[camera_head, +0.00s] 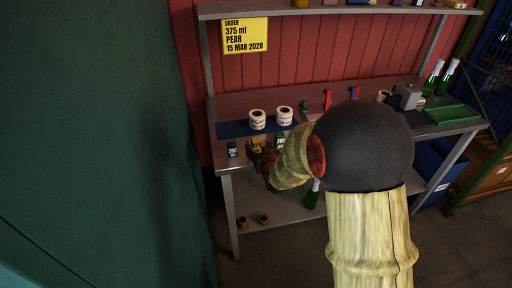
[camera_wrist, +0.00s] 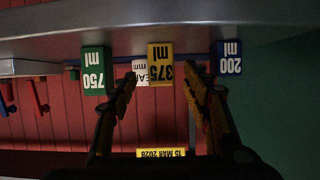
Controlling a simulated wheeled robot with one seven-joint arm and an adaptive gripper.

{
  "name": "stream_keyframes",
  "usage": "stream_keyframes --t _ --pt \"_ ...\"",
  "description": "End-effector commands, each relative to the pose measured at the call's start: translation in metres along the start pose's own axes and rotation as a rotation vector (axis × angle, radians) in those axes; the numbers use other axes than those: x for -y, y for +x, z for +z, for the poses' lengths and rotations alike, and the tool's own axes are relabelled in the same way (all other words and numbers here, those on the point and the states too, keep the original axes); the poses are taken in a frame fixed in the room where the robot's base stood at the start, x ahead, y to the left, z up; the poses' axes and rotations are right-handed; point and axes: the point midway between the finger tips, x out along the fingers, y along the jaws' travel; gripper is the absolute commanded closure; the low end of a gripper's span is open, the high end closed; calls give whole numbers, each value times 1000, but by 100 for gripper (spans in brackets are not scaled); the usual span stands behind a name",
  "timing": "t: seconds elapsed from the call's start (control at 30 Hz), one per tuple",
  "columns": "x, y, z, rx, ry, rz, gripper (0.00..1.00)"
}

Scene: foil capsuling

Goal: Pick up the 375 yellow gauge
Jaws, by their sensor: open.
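The yellow gauge marked 375 ml (camera_wrist: 160,64) shows upside down near the middle of the wrist view. In the head view the yellow gauge (camera_head: 257,143) is at the bench's front edge, partly hidden by my gripper (camera_head: 264,160). In the wrist view my gripper (camera_wrist: 159,84) is open and empty, with one finger to each side of the yellow gauge in the picture. I cannot tell whether the gauge is between the fingertips in depth; no contact shows.
A green 750 ml gauge (camera_wrist: 94,72) and a blue 200 ml gauge (camera_wrist: 229,58) flank the yellow one closely. Two label rolls, one left (camera_head: 258,120) and one right (camera_head: 285,116), stand behind on a blue mat (camera_head: 230,130). A green tray (camera_head: 452,114) is at right.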

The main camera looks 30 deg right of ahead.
Motion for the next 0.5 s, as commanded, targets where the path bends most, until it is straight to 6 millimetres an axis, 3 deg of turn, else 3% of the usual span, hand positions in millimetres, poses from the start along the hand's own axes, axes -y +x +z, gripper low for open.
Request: stream_keyframes --t 0.3,0.5 --pt "2 43 6 0 0 0 52" --pt "2 49 4 0 0 0 52"
